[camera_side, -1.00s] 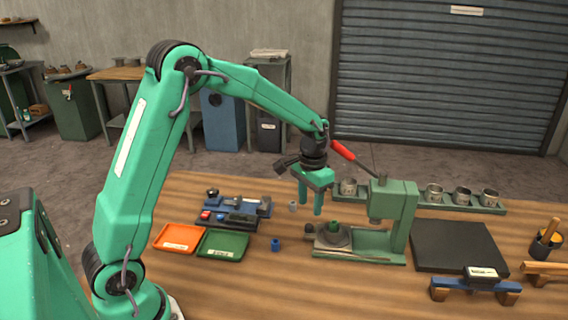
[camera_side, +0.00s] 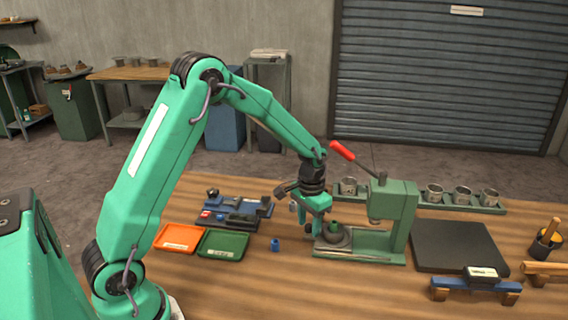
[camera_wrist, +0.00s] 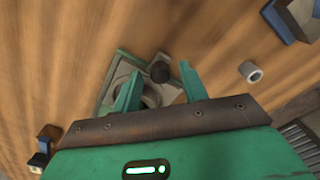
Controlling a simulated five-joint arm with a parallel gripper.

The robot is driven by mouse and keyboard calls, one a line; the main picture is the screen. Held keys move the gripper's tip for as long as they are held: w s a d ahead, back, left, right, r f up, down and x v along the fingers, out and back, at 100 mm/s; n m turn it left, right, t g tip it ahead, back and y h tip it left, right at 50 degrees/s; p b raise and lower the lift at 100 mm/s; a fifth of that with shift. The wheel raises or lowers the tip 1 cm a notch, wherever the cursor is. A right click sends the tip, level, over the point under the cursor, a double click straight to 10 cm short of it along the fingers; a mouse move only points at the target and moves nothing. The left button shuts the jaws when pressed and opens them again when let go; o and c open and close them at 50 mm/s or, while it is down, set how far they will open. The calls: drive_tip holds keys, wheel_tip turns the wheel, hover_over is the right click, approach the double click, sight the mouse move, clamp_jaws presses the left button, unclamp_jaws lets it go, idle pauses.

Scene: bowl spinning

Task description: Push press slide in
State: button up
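The green arbor press (camera_side: 404,222) with a red lever handle (camera_side: 342,150) stands on the bench right of centre. Its slide, with a round grey seat (camera_side: 340,236) and a small green piece (camera_side: 335,226), sits at the left of the press base, clear of the ram. My gripper (camera_side: 311,226) is low at the slide's left end, fingers pointing down. In the wrist view my gripper (camera_wrist: 160,84) is open and empty. The slide's black knob (camera_wrist: 160,72) shows between and just beyond the fingertips; I cannot tell if they touch. Part of the seat is hidden by a finger.
An orange tray (camera_side: 179,238) and a green tray (camera_side: 223,245) lie left, near a small blue part (camera_side: 275,245). A loose grey ring (camera_wrist: 250,72) lies beside the slide. A cup rack (camera_side: 475,207) stands behind the press; a black mat (camera_side: 455,247) lies right.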

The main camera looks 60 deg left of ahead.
sight(335, 222)
clamp_jaws()
drive_tip(key=shift+w+d, duration=2.45)
drive_tip(key=shift+w, duration=0.05)
drive_tip(key=shift+o, duration=0.2)
unclamp_jaws()
drive_tip(key=shift+r, duration=0.1)
drive_tip(key=shift+r, duration=3.85)
